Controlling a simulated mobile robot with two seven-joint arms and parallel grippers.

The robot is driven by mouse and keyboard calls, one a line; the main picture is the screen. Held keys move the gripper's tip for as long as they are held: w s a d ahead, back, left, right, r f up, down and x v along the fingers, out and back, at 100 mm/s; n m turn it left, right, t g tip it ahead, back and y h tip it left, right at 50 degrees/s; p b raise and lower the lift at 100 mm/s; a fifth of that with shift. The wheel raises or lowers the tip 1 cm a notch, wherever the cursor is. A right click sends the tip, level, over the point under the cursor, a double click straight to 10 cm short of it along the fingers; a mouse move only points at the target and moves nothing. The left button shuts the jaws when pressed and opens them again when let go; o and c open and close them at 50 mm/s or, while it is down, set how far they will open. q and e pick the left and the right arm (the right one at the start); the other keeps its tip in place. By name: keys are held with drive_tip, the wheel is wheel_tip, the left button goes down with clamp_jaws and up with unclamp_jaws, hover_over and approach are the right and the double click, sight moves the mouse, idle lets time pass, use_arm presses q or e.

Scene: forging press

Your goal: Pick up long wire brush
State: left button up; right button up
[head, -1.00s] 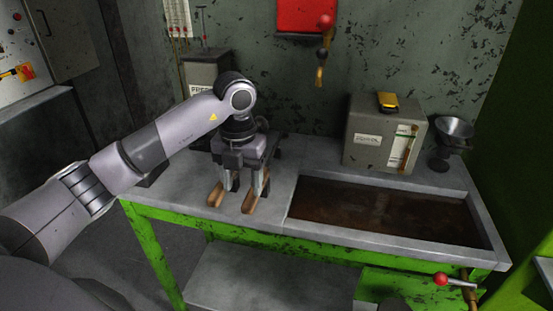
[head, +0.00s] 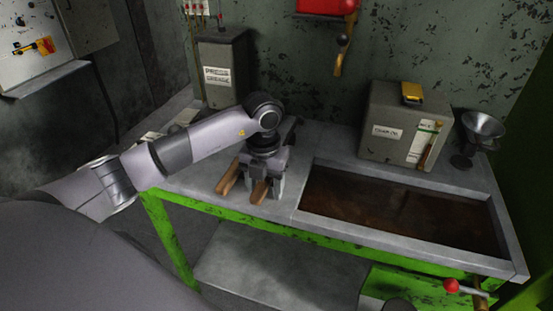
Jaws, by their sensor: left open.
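Two brown wooden handles lie side by side near the front edge of the grey bench, a left one (head: 228,177) and a right one (head: 260,191). I cannot tell which belongs to the long wire brush, as their far ends are hidden behind my gripper. My left gripper (head: 263,188) points down over them, open, with its fingers low around the right handle. I cannot tell whether the fingers touch it.
The bench (head: 310,232) has a sunken brown tray (head: 400,212) on the right. A grey box (head: 405,125) and a metal funnel (head: 480,130) stand behind it. A grey labelled canister (head: 223,70) stands at the back left. A red-knobbed lever (head: 453,286) is at the front right.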

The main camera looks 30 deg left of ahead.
use_arm(q)
drive_tip(key=c, duration=1)
clamp_jaws()
drive_tip(key=shift+r, duration=0.1)
